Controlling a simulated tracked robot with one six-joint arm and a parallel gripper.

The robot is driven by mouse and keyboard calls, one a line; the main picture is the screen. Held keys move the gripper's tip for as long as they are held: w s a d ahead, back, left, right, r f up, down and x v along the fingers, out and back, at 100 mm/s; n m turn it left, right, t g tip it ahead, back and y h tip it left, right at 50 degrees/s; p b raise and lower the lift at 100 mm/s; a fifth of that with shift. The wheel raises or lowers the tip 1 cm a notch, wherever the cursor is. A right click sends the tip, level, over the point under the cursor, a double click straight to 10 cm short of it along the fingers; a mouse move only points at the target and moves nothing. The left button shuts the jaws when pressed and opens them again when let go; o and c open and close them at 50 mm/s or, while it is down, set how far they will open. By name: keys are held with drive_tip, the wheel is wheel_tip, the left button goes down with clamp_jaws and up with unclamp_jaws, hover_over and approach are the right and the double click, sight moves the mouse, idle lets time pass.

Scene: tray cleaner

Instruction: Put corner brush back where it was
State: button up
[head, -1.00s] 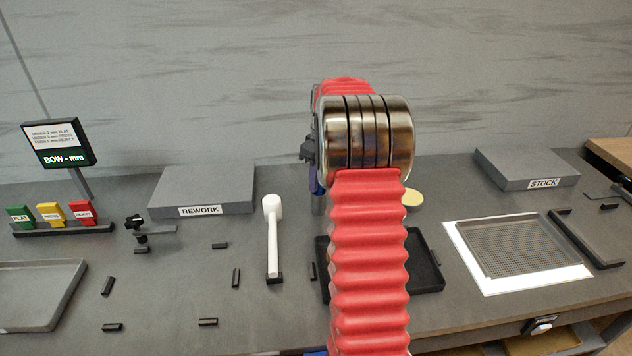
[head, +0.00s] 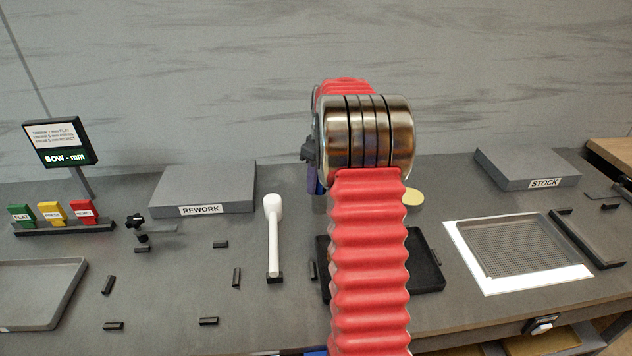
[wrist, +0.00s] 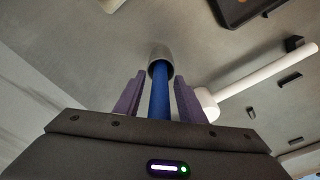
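The corner brush, seen as a blue handle (wrist: 160,95), stands in a grey metal cup (wrist: 159,58) in the wrist view. Its bristles are not visible. My gripper (wrist: 157,82) has two purple fingers, one on each side of the handle, with a visible gap on both sides. It is open around the handle and does not appear to touch it. In the head view my red arm and metal wrist hide most of the gripper. The cup (head: 319,204) shows partly just left of my arm.
A white mallet (head: 273,235) lies close left of the cup. A black tray (head: 428,265) is partly behind my arm, with a pale yellow disc (head: 412,197) beyond it. The REWORK block (head: 203,188) is at left; a mesh tray (head: 515,246) on a white panel is at right.

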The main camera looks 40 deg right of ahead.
drive_tip(key=r, duration=0.3)
drive_tip(key=s+r, duration=0.1)
drive_tip(key=r, duration=0.7)
drive_tip(key=shift+s+d+r, duration=0.15)
drive_tip(key=shift+r, duration=0.35)
drive_tip(key=shift+s, duration=0.1)
drive_tip(key=s+a+r+m+t, duration=0.1)
drive_tip(key=s+a+r, duration=0.25)
drive_tip(key=a, duration=0.75)
drive_tip(key=s+a+r+t, duration=0.1)
drive_tip(key=s+a+r, duration=0.25)
drive_tip(key=a, duration=0.85)
drive_tip(key=s+a+f+t, duration=0.1)
drive_tip(key=s+a+f, duration=0.3)
drive_tip(key=s+a, duration=0.3)
drive_tip(key=s+a+f+m+t, duration=0.1)
drive_tip(key=s+a+f, duration=0.3)
drive_tip(key=s+a, duration=0.4)
drive_tip(key=shift+s, duration=0.85)
